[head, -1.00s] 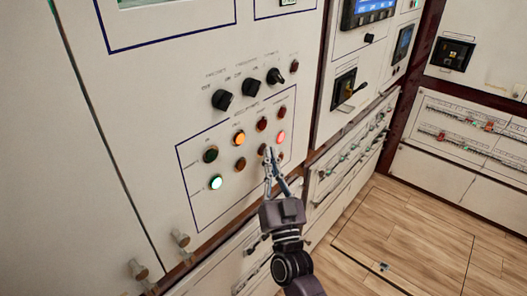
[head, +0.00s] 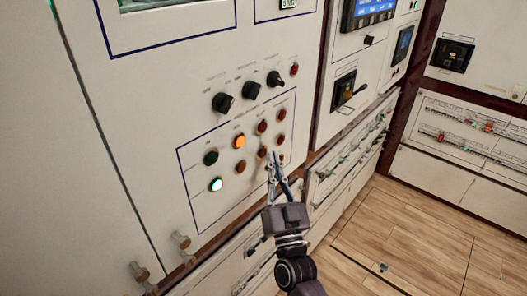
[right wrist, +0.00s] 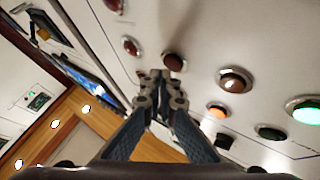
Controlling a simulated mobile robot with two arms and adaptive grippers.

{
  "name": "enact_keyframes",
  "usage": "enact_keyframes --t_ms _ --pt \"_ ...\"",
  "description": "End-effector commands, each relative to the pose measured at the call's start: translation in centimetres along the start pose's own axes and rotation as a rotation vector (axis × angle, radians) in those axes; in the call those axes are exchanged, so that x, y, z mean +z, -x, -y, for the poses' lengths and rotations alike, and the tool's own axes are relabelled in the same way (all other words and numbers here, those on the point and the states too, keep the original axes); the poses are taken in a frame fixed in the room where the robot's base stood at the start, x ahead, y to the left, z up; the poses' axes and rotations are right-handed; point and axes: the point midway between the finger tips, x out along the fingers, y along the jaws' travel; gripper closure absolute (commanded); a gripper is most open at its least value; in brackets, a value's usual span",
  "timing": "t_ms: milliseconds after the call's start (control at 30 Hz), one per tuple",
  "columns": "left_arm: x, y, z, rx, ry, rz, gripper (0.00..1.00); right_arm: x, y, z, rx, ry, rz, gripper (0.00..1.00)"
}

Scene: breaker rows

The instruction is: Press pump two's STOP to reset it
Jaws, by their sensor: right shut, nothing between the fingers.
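The lamp and button box (head: 190,205) on the white cabinet holds two slanting rows; its labels are too small to read, so I cannot tell which is pump two's STOP. The upper row has a lit amber lamp (head: 239,141). My right gripper (head: 274,155) is shut and empty just below the two reds. In the right wrist view its tips (right wrist: 160,78) overlap the lower edge of a dark red button (right wrist: 173,62); contact is unclear.
Black rotary knobs (head: 251,89) stick out above the box. A breaker with a handle (head: 344,90) is on the cabinet to the right. Round pegs (head: 181,240) protrude at lower left.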

Motion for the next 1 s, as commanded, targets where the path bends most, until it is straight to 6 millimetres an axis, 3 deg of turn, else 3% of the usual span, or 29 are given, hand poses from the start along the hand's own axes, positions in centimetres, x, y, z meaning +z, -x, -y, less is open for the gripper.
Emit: enact_keyframes --t_ms 367,1000 --pt "0.0 0.2 0.0 0.000 0.000 0.000 0.64 -0.2 0.2 -0.2 0.000 0.001 -0.001 1.00" --pt "-0.2 2.3 0.0 0.000 0.000 0.000 0.64 -2.7 3.6 -2.7 0.000 0.000 -0.001 1.00"
